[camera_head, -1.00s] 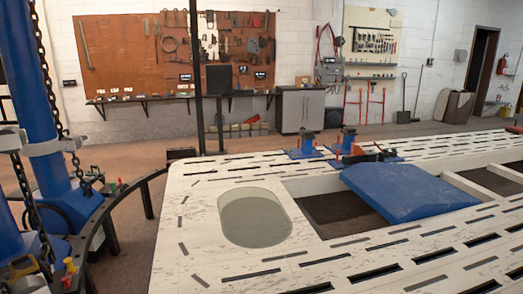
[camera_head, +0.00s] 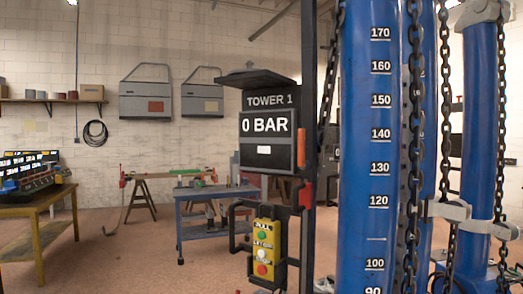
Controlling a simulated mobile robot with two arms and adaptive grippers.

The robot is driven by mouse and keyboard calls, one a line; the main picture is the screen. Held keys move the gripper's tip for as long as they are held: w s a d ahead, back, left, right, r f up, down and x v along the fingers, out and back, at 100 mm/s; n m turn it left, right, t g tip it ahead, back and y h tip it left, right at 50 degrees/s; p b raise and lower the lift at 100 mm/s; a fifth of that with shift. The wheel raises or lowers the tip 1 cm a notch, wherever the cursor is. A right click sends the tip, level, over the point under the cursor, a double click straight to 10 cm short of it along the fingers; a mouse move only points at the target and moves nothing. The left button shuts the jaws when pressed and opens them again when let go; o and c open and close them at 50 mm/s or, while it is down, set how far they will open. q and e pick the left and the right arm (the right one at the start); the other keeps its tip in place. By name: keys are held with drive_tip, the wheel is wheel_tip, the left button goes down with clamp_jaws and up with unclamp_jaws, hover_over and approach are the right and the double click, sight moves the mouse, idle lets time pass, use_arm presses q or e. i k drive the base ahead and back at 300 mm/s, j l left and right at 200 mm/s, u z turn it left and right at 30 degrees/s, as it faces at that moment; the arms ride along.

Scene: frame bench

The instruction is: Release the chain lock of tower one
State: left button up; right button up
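A black sign box (camera_head: 268,140) reads "TOWER 1" and "0 BAR"; it hangs on a dark post (camera_head: 309,120). The blue tower column (camera_head: 372,180) beside it carries a white scale from about 90 to 170. A dark chain (camera_head: 413,120) hangs along this column, and another chain (camera_head: 446,100) hangs further right. A grey clamp-like bracket (camera_head: 448,211) sits at the second blue column (camera_head: 481,130). Red parts (camera_head: 306,194) show on the post below the sign. I cannot tell which part is the chain lock. Neither of my grippers is in view.
A yellow control box (camera_head: 263,250) with green, white and red buttons hangs below the sign, within a black frame. A blue table (camera_head: 215,193) stands behind it. A wooden table (camera_head: 42,208) with equipment stands at left. Open floor (camera_head: 140,262) lies between.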

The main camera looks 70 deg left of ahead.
sight(303, 165)
drive_tip(key=u, duration=2)
